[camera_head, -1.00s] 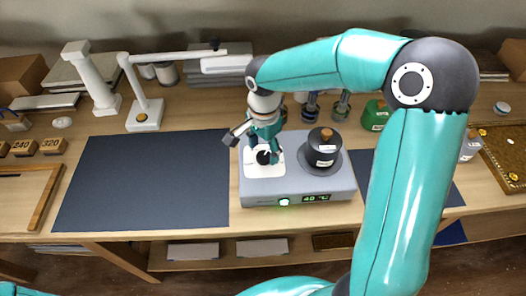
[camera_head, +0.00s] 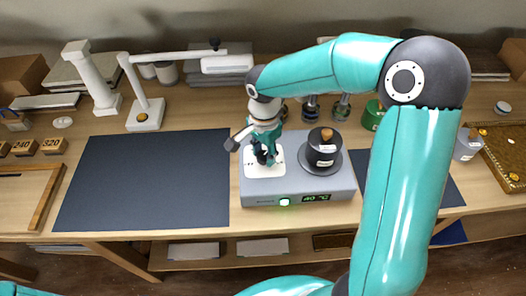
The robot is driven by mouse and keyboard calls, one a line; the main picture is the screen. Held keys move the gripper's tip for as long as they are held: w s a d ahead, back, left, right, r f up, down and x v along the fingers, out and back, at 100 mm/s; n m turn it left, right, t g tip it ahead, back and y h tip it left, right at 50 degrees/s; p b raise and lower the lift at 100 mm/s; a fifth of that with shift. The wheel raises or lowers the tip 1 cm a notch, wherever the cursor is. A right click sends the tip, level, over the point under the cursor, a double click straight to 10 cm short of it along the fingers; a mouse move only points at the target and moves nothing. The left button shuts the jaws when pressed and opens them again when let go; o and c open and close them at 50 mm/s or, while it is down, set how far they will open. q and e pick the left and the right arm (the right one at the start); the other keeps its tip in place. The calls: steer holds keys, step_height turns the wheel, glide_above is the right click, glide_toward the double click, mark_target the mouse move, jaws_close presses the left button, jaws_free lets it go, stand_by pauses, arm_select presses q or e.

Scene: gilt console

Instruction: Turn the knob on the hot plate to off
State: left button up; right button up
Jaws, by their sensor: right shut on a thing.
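The grey hot plate (camera_head: 300,188) stands at the middle of the table. Its front shows a green lit light (camera_head: 284,202) and a display (camera_head: 316,198) reading about 40 °C. A white square panel (camera_head: 262,170) with small marks lies on its top left. My right gripper (camera_head: 264,158) points down over this panel and is shut on the dark knob (camera_head: 263,158), which its fingers mostly hide. I cannot read the knob's setting. A black pot (camera_head: 323,149) with a wooden knob sits on the round plate at right. My left gripper is not in view.
A dark mat (camera_head: 145,180) lies left of the hot plate. A white lamp (camera_head: 145,115) arches over the back. A green container (camera_head: 373,115), a grey jar (camera_head: 468,145) and a gilt tray (camera_head: 500,155) are at right, partly behind my right arm.

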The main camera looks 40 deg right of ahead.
steer(key=shift+w+n, duration=0.15)
steer(key=shift+n, duration=0.25)
steer(key=n+b, duration=0.1)
steer(key=n, duration=0.1)
steer(key=shift+n, duration=0.3)
steer(key=n+b, duration=0.1)
steer(key=n, duration=0.2)
steer(key=shift+w+r+n, duration=0.1)
steer(key=shift+n, duration=0.2)
steer(key=n, duration=0.3)
steer(key=shift+n, duration=0.3)
steer(key=n, duration=0.4)
steer(key=shift+r, duration=0.1)
steer(key=n, duration=0.6)
steer(key=shift+d+n, duration=0.1)
steer(key=shift+n, duration=0.3)
steer(key=n+p, duration=0.1)
steer(key=n, duration=0.5)
steer(key=shift+n, duration=0.4)
